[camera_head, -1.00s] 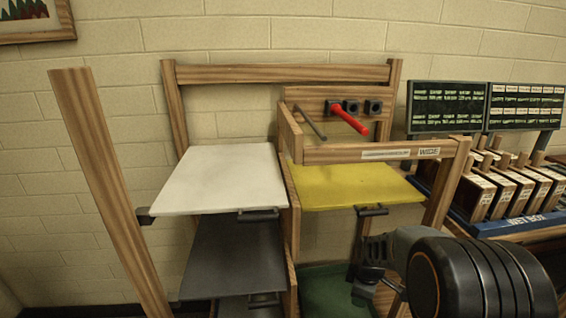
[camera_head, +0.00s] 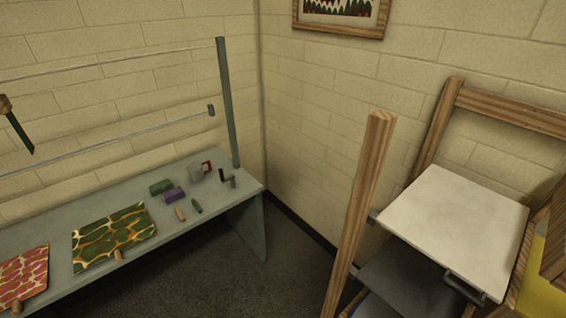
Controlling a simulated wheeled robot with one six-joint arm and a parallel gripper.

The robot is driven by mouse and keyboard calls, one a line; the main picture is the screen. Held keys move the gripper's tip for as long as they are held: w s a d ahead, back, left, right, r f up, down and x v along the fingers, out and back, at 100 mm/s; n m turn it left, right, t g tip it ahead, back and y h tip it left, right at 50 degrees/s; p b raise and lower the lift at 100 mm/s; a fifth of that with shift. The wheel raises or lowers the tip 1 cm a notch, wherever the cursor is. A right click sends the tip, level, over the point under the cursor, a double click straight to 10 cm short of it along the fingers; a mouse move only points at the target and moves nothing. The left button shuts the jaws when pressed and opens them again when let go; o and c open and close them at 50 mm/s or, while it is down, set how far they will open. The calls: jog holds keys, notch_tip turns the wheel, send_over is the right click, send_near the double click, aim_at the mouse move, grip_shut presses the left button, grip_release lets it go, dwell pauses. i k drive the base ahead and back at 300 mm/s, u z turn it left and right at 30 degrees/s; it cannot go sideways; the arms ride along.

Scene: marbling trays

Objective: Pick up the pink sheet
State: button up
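A pinkish-red sheet with a pale cell-like marbled pattern (camera_head: 22,277) lies flat on the grey-green bench (camera_head: 75,247) at the far left. The left side of the sheet is cut off by the picture's edge. A small wooden piece rests at its lower edge. My gripper is out of view, so I cannot see its fingers or whether it holds anything.
A green and yellow marbled sheet (camera_head: 114,237) lies right of the pink one. Several small items, including a purple block (camera_head: 175,195), lie behind. A wooden rack (camera_head: 362,210) with a white shelf (camera_head: 453,220) stands right. Dark floor (camera_head: 290,255) lies between.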

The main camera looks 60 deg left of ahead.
aim_at(24, 276)
jog(key=u, duration=4.45)
jog(key=i, duration=0.65)
jog(key=u, duration=0.7)
jog(key=i, duration=0.9)
jog(key=z, duration=0.55)
jog(key=i, duration=0.65)
jog(key=z, duration=0.55)
